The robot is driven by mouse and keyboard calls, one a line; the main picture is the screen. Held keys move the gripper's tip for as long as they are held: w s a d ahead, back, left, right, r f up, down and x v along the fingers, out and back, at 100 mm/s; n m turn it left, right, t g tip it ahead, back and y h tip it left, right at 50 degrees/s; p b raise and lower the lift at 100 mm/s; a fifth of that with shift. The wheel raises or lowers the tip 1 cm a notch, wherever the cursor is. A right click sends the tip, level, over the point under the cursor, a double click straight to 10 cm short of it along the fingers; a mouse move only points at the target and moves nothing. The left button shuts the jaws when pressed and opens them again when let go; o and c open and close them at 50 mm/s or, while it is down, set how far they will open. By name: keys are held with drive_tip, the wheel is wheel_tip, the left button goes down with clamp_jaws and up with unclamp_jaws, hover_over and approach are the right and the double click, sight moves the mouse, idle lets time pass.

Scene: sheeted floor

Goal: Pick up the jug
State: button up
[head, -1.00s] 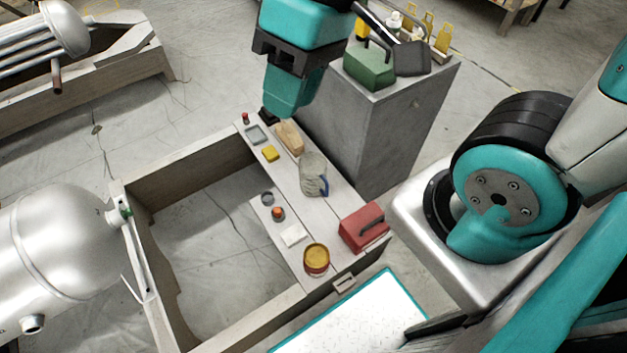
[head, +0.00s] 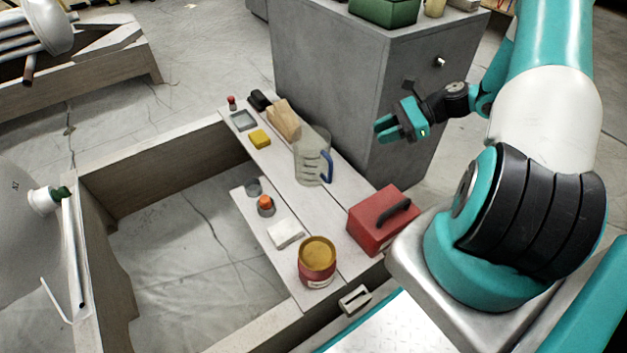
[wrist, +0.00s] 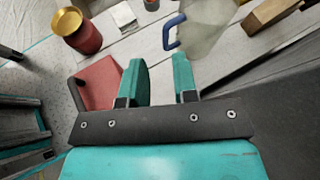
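The jug (head: 311,160) is clear with a blue handle and stands upright on the pale plank bench (head: 340,215), between a wooden block and a red box. My gripper (head: 382,130) is to the right of the jug in the head view, apart from it, in front of the grey cabinet. In the wrist view the jug (wrist: 207,25) is at the top, its blue handle just beyond the fingertips. The gripper (wrist: 158,62) shows its two teal fingers spread with nothing between them. The jug's top edge is cut off in the wrist view.
A red box (head: 382,222) with a black handle and a red tin (head: 317,262) with a yellow top stand nearer on the bench. The wooden block (head: 284,120) and yellow sponge-like block (head: 259,139) are behind the jug. A grey cabinet (head: 345,70) rises beyond.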

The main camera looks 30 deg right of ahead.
wheel_tip(320, 180, down, 5)
drive_tip(key=s+d+m+t+b, duration=0.1)
drive_tip(key=s+d+m, duration=0.1)
drive_tip(key=b, duration=0.8)
hover_over(329, 183)
drive_tip(key=d, duration=0.1)
wheel_tip(329, 183, down, 8)
drive_tip(key=shift+w+a+m+t, duration=0.25)
drive_tip(key=shift+m+t, duration=0.15)
drive_tip(key=shift+r, duration=0.1)
clamp_jaws()
